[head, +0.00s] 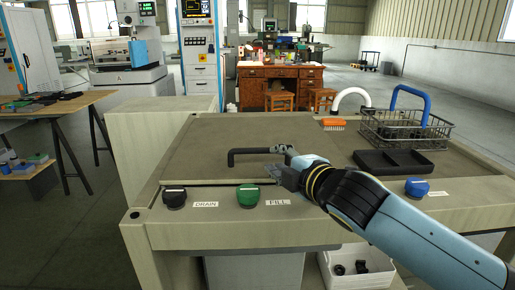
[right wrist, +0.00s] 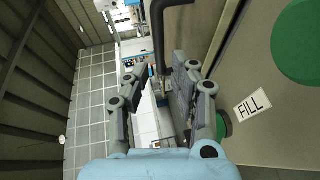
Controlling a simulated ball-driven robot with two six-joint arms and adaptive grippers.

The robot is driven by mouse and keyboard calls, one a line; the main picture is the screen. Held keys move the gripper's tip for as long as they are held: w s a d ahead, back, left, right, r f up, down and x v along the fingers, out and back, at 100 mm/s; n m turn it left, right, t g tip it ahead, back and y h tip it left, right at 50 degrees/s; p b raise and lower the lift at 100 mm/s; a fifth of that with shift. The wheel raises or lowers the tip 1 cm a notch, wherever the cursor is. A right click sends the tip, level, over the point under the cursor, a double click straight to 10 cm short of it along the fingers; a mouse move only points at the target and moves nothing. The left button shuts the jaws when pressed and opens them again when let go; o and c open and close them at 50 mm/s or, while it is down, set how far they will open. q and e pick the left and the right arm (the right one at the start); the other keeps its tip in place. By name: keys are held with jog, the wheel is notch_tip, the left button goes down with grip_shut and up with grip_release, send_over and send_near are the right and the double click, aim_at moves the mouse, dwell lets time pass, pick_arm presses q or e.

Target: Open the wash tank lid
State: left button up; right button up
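The wash tank lid (head: 215,134) is a flat grey-brown panel on the tank top, and it looks shut. Its black bar handle (head: 250,151) lies near the front edge; the handle also shows at the top of the right wrist view (right wrist: 158,35). My right gripper (head: 279,161) is at the handle's right end. In the right wrist view its fingers (right wrist: 160,85) are apart, with the handle beyond and roughly in line with the gap. I cannot tell whether they touch it. My left gripper is not in view.
The front ledge carries a black knob (head: 174,198), a green knob (head: 247,196) and a blue knob (head: 416,187). A black divided tray (head: 394,171), a wire basket (head: 440,133) and an orange brush (head: 333,124) stand to the right. A white bin (head: 335,284) is below.

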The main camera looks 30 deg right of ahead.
aim_at(262, 152)
jog(key=x, duration=0.5)
jog(key=shift+w, duration=0.3)
jog(key=x, duration=0.2)
jog(key=shift+w+f, duration=0.15)
jog(key=shift+w, duration=0.45)
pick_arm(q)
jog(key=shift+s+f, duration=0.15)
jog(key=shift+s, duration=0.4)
pick_arm(e)
grip_shut()
